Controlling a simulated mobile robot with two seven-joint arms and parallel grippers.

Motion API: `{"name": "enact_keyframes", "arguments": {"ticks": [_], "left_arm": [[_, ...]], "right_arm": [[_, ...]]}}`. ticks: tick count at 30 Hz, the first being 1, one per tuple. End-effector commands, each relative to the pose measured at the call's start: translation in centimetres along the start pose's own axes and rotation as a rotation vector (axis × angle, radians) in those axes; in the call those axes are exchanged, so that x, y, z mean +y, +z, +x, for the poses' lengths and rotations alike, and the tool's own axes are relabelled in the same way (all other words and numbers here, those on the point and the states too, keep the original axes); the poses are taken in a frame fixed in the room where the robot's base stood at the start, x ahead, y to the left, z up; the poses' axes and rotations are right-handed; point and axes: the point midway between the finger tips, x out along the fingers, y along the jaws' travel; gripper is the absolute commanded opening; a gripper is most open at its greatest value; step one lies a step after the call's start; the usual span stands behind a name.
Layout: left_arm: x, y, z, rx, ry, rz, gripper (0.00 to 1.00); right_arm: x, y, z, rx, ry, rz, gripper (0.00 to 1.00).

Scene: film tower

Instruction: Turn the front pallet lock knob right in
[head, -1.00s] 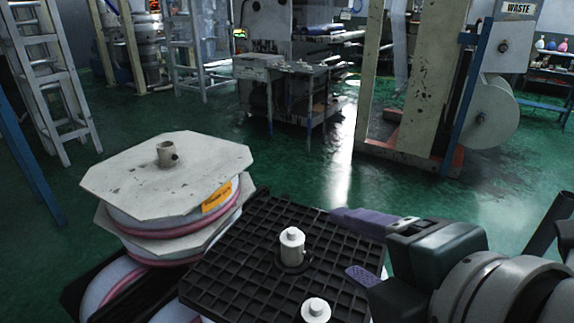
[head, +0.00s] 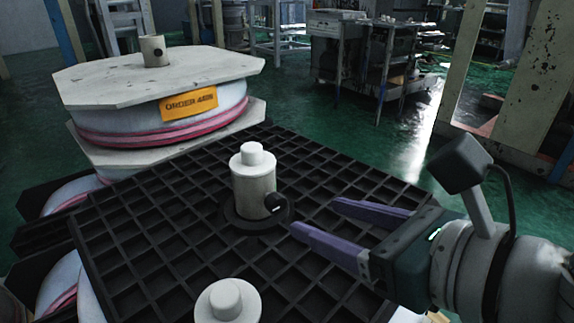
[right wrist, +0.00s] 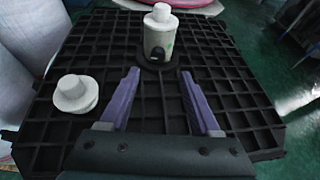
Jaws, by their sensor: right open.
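A black knob (head: 276,204) with a pale mark sits on the side of a cream post (head: 254,188) that stands upright on the black grid pallet (head: 160,211). In the right wrist view the knob (right wrist: 157,54) faces the camera, low on the post (right wrist: 158,36). A second cream post (head: 228,302) stands nearer me; no knob shows on it. My right gripper (head: 312,216) is open and empty, its purple fingers pointing at the knob from the right, apart from it. The right wrist view shows both fingers (right wrist: 160,72) spread, short of the post. My left gripper is out of view.
Stacked rolls with pale octagonal boards (head: 150,80) and an orange order label (head: 189,104) stand at the back left. A grey workbench (head: 362,45) and a cream frame (head: 500,70) stand farther back. Green floor (head: 330,150) is open behind the pallet.

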Motion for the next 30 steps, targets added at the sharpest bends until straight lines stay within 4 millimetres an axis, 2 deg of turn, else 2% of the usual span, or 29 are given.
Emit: {"name": "enact_keyframes", "arguments": {"ticks": [9,13,18,25,26,30], "left_arm": [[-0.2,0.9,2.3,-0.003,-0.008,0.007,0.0],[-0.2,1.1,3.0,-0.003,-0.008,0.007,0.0],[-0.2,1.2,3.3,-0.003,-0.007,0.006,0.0],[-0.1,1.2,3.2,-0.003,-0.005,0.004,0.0],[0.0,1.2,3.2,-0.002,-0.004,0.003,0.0],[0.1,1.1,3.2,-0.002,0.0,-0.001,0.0]], "right_arm": [[0.1,-0.1,6.1,-0.003,-0.001,0.005,0.64],[0.0,-0.1,7.9,-0.002,-0.001,0.005,0.64],[0.0,0.1,8.9,0.0,-0.001,0.006,0.64],[0.0,0.2,8.9,0.0,-0.001,0.007,0.64],[0.0,0.2,8.9,0.0,-0.001,0.007,0.62],[0.0,0.1,8.9,0.0,-0.001,0.007,0.47]]}}
